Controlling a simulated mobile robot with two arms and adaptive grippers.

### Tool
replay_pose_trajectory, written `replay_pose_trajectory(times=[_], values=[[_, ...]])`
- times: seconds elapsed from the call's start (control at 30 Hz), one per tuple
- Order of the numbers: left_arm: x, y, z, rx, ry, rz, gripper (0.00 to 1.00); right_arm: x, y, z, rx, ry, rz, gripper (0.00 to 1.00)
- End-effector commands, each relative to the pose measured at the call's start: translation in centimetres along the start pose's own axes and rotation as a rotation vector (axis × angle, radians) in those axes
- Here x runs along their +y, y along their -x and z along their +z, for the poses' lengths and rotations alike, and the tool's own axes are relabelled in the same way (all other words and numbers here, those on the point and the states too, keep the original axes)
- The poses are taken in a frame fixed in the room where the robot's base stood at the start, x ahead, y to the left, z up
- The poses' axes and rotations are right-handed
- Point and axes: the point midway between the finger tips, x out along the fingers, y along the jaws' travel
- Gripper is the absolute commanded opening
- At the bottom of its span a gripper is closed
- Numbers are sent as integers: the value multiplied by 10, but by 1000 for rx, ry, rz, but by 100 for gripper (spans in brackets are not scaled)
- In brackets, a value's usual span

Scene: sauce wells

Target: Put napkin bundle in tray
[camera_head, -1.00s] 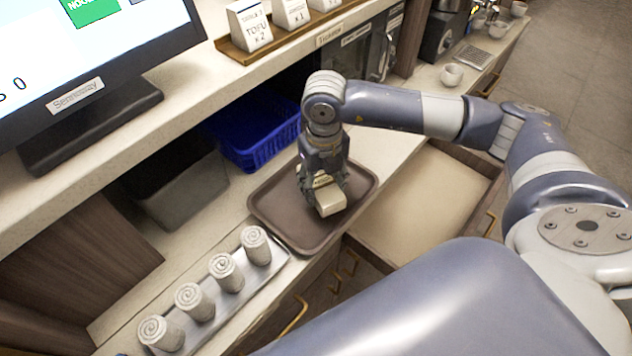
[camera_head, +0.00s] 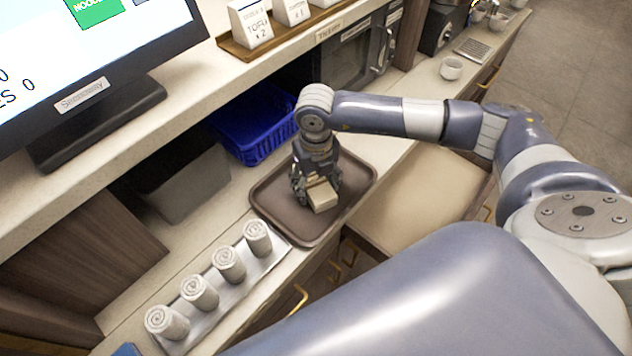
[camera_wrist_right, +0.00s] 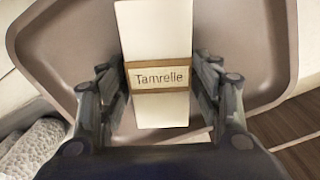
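The napkin bundle is a pale block (camera_head: 322,195) with a tan paper band marked "Tamrelle", seen close up in the right wrist view (camera_wrist_right: 158,105). My right gripper (camera_head: 317,186) points down over the brown tray (camera_head: 269,217). Its fingers (camera_wrist_right: 158,80) lie along both sides of the bundle at the band and appear shut on it. The bundle is inside the tray's outline, low over or touching its floor; I cannot tell which. The tray lies on the counter and also fills much of the wrist view (camera_wrist_right: 255,50). My left gripper is not in view.
Several rolled towels stand on a light narrow tray (camera_head: 236,293) just left of the brown tray. A blue basket (camera_head: 262,140) and a grey bin (camera_head: 185,185) sit behind it, under the shelf. An open drawer (camera_head: 410,205) is at its right. A monitor (camera_head: 100,70) stands on the shelf.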

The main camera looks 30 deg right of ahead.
Motion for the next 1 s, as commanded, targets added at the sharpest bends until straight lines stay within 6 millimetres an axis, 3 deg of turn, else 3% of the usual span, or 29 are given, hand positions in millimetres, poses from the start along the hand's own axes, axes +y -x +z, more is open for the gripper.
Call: replay_pose_trajectory(times=[0.47,1.0], values=[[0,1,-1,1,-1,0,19,0,8,1,-3,0,1,68],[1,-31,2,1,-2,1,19,0,109,1,-4,0,1,68]])
